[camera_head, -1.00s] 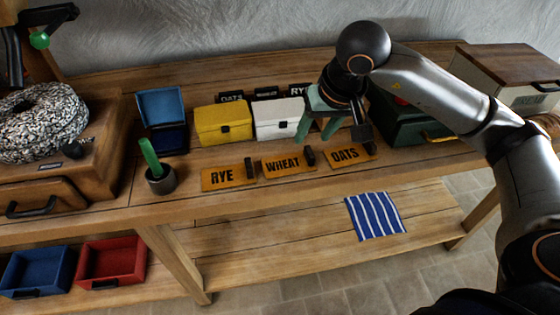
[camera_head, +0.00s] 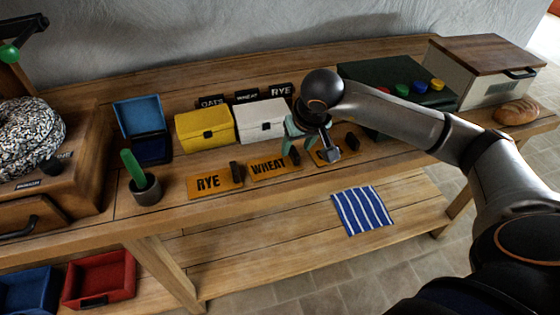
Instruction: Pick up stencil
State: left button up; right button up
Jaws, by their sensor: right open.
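Three orange stencils lie in a row near the bench's front edge, each with a black grip at its right end. They are the RYE stencil (camera_head: 213,182), the WHEAT stencil (camera_head: 268,169) and the OATS stencil (camera_head: 338,156). My right gripper (camera_head: 311,150) is open, with teal fingers spread. It hangs between the WHEAT grip and the OATS stencil and hides most of the OATS lettering. The OATS grip (camera_head: 352,142) shows to the right of the fingers. I cannot tell whether the fingers touch anything. My left gripper is out of view.
Behind stand a yellow box (camera_head: 203,127), a white box (camera_head: 262,120) and an open blue box (camera_head: 140,130). A dark green box (camera_head: 358,73) with coloured knobs and a bread loaf (camera_head: 517,110) are right. A striped cloth (camera_head: 362,210) lies on the lower shelf.

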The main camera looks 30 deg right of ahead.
jog(key=shift+x, duration=1.25)
grip_shut()
jog(key=shift+r, duration=0.1)
dwell(0.3)
